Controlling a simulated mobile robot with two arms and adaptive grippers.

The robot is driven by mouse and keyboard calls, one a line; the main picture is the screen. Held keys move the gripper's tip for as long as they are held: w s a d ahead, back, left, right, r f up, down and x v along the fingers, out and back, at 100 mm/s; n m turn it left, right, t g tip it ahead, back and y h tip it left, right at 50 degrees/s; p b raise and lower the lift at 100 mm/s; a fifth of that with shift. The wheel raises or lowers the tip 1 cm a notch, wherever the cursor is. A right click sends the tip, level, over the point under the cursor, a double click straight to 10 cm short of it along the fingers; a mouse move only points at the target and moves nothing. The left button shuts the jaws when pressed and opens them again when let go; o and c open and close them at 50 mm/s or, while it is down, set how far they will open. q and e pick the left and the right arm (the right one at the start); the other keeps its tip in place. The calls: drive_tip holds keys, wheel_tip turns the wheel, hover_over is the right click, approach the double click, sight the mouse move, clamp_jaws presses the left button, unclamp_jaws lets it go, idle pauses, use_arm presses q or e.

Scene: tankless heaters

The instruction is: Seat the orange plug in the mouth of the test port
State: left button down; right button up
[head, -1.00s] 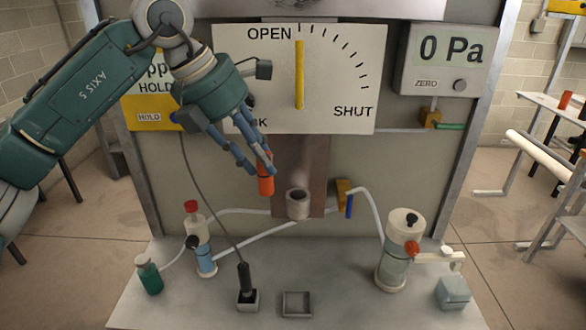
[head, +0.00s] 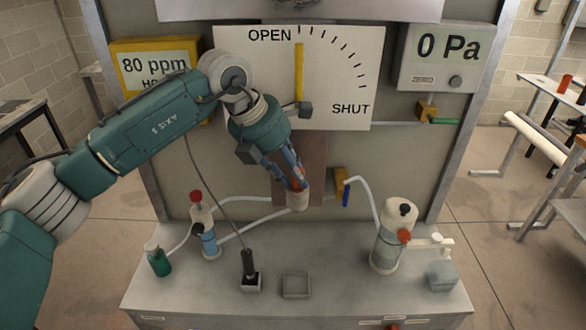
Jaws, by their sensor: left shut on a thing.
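The test port (head: 298,201) is a pale short cylinder on a brown plate (head: 318,165) below the dial. My left gripper (head: 293,179) reaches down from the upper left, with its fingertips right over the port. It is shut on the orange plug (head: 299,184), of which only a small strip shows between the fingers. The plug's lower end is at the port's mouth. I cannot tell how deep it sits, as the fingers hide most of it and the port's rim. My right gripper is not in view.
A dial board (head: 345,75) with a yellow pointer stands behind the arm. A yellow valve with a blue handle (head: 343,185) is right of the port. Bottles, tubes, a black probe (head: 248,265) and an empty square tray (head: 296,285) are on the bench below.

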use_arm(q)
drive_tip(key=shift+f, duration=0.15)
drive_tip(key=c, duration=1.4)
unclamp_jaws()
drive_tip(key=shift+r, duration=0.3)
drive_tip(key=b+v, duration=0.4)
drive_tip(key=v, duration=0.8)
drive_tip(key=shift+a, duration=0.1)
drive_tip(key=shift+f, duration=0.1)
